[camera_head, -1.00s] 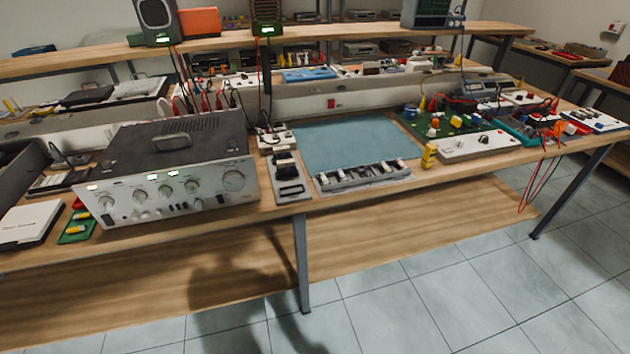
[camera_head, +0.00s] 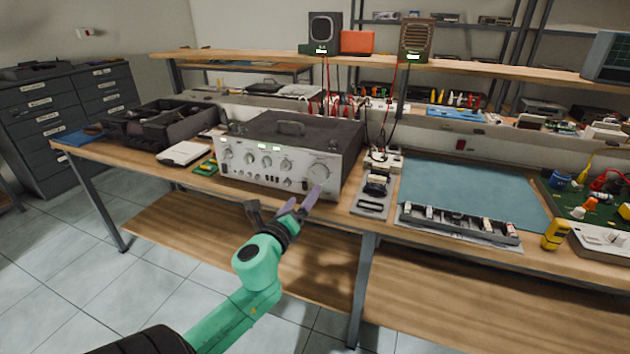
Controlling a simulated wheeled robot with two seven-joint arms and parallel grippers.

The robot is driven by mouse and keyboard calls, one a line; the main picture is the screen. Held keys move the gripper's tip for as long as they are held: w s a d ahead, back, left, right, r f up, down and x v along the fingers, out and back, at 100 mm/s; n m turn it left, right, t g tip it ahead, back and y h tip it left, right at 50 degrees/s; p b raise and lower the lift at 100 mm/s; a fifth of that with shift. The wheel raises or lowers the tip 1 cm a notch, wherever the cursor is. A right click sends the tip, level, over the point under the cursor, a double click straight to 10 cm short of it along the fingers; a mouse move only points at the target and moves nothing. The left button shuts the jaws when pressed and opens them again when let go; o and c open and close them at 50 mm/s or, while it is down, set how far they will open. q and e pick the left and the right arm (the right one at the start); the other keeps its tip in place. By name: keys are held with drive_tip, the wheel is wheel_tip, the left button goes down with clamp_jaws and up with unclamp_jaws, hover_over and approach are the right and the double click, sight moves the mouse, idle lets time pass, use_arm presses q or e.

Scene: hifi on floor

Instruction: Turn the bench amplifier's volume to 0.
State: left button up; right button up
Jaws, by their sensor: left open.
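The bench amplifier (camera_head: 240,176) stands on the workbench, a silver-fronted box with a dark top and a handle. Its front panel carries several knobs and small lit displays. The largest knob (camera_head: 319,171) is at the right end of the panel; I cannot read its setting. My left gripper (camera_head: 283,207) is open and empty, in front of and below the right half of the panel. One finger overlaps the panel's lower right part in the picture; I cannot tell whether it touches. My right gripper is out of view.
The workbench edge (camera_head: 400,225) runs under the amplifier. A blue-grey mat (camera_head: 470,190) and a grey tray of parts (camera_head: 460,226) lie to the right. A black tray (camera_head: 165,125) and a white box (camera_head: 182,153) are to the left. Two speakers (camera_head: 324,30) (camera_head: 417,38) stand on the shelf.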

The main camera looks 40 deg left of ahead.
sight(317, 177)
use_arm(q)
drive_tip(key=x, duration=0.8)
drive_tip(key=shift+a, duration=0.1)
drive_tip(key=shift+w+a+f, duration=0.1)
drive_tip(key=shift+w+a, duration=0.05)
drive_tip(key=shift+w, duration=0.45)
drive_tip(key=c, duration=1.4)
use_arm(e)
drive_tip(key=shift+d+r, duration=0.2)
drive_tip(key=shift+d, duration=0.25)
